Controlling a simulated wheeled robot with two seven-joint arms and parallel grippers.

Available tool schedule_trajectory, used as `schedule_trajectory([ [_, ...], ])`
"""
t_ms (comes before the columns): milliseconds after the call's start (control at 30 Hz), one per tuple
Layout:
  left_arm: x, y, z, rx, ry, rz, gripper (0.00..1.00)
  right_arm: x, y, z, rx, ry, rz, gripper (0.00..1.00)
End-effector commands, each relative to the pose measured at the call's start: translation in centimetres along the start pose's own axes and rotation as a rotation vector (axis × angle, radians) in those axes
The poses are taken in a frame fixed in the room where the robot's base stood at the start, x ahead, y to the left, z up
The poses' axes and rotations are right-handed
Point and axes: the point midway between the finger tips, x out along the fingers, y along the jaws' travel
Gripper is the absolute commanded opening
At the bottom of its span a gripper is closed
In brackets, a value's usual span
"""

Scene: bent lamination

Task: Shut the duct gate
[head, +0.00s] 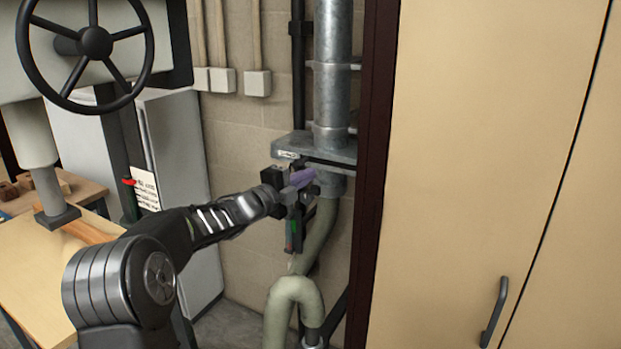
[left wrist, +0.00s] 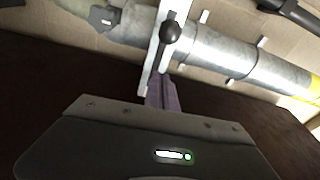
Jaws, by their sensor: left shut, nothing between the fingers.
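The grey metal duct gate (head: 313,149) sits across the galvanised duct (head: 332,70), with a small label on its left end. In the left wrist view the gate's pale plate (left wrist: 152,62) crosses the duct (left wrist: 222,52), and a black knob (left wrist: 171,31) stands out on it. My left gripper (head: 302,180) is just below the gate's left part in the head view. Its purple fingers are shut and empty; in the left wrist view the fingertips (left wrist: 160,82) are close to the plate, below the knob. I cannot tell whether they touch. My right gripper is not in view.
A tall beige cabinet (head: 470,130) with a dark side edge stands close on the right of the duct. A flexible hose (head: 318,235) runs below the gate. A machine with a black handwheel (head: 95,42) and a wooden table (head: 40,265) are on the left.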

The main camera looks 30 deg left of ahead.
Motion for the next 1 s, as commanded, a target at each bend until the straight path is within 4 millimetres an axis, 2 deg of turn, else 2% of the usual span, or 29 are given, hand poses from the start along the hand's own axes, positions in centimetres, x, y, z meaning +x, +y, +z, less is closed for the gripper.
schedule_trajectory([
  [100, -2.6, 0.2, 0.1, 0.001, -0.002, 0.000, 0.00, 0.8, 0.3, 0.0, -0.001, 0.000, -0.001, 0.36],
  [300, -5.0, 0.1, -0.1, 0.001, 0.002, 0.001, 0.00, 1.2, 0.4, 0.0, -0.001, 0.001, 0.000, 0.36],
  [1000, -5.4, 0.1, -0.1, 0.000, 0.003, 0.001, 0.00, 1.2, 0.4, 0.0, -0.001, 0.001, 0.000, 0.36],
])
